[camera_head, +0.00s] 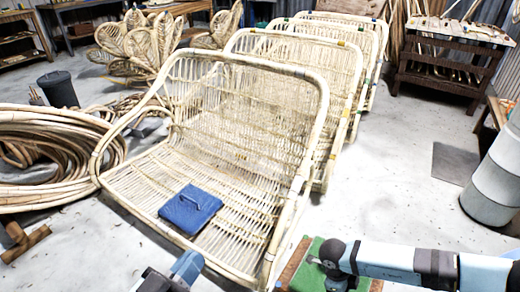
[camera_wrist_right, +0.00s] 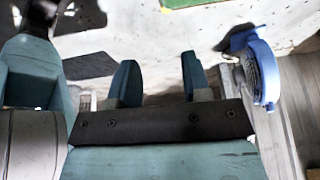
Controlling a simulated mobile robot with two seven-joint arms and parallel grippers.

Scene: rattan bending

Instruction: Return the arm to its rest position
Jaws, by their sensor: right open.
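My right arm (camera_head: 400,262) reaches in from the right edge in the head view, over a green board. Its hand is not clear there. In the right wrist view, my right gripper (camera_wrist_right: 160,82) shows two teal fingers apart with nothing between them. My left gripper (camera_head: 172,277) shows only in part at the bottom edge of the head view, in front of the rattan seat. Its fingertips are not clear enough to tell open from shut.
A large rattan seat frame (camera_head: 240,110) fills the middle, with a blue square handled object (camera_head: 190,208) on it. Rattan coils (camera_head: 60,150) lie left. The green board (camera_head: 310,268) is beneath my right arm. A blue round object (camera_wrist_right: 262,75) is beside the right gripper. A grey drum (camera_head: 495,180) stands right.

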